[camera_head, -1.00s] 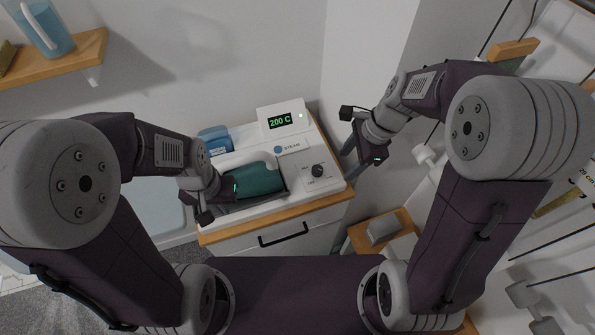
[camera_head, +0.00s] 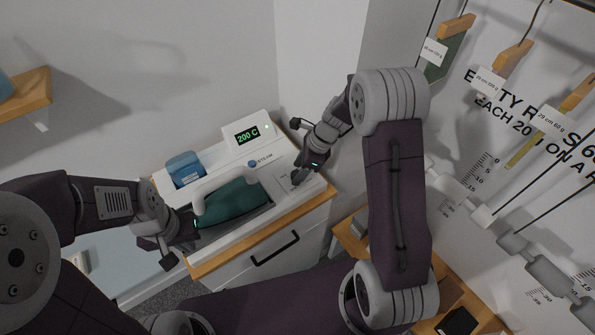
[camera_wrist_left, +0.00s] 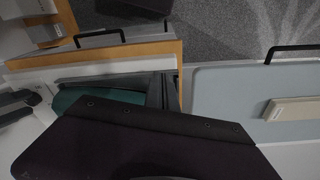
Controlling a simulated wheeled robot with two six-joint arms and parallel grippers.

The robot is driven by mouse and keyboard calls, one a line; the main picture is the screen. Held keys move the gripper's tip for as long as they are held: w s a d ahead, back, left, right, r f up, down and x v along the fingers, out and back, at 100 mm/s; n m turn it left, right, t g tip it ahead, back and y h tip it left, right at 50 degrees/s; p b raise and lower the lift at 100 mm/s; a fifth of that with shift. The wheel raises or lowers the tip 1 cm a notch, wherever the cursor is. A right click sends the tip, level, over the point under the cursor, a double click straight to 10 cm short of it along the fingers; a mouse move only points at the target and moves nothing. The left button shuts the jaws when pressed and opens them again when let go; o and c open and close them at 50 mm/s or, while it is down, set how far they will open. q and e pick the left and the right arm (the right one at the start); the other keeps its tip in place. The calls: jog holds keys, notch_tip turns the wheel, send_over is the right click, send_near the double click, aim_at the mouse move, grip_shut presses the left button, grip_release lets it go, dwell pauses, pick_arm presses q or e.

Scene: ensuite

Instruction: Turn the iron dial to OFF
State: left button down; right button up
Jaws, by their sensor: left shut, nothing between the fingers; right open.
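The teal iron (camera_head: 235,200) with a white handle rests in its station (camera_head: 315,190), whose display (camera_head: 247,134) reads 200 C. The iron also shows, partly covered, in the left wrist view (camera_wrist_left: 75,97). The dial, seen earlier on the white panel right of the iron, is now hidden behind my right gripper (camera_head: 298,178). That gripper is open, pointing down at the panel; contact with the dial cannot be made out. My left gripper (camera_head: 193,222) is shut and empty beside the iron's left end.
A blue container (camera_head: 185,168) stands behind the iron. The station sits on a cabinet with a black drawer handle (camera_head: 275,248). A wooden shelf (camera_head: 25,90) is at upper left. Hanging tagged items and a rod of grey weights (camera_head: 512,243) fill the right side.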

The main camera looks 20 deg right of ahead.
pick_arm(q)
jog(key=shift+d, duration=0.3)
pick_arm(e)
jog(key=shift+d+f, duration=0.1)
jog(key=shift+f, duration=0.45)
pick_arm(q)
jog(key=shift+a, duration=0.1)
jog(key=shift+a, duration=0.1)
pick_arm(e)
jog(key=shift+a+r, duration=0.1)
jog(key=shift+a, duration=0.1)
jog(key=c, duration=0.4)
grip_shut()
pick_arm(q)
jog(key=shift+r, duration=0.15)
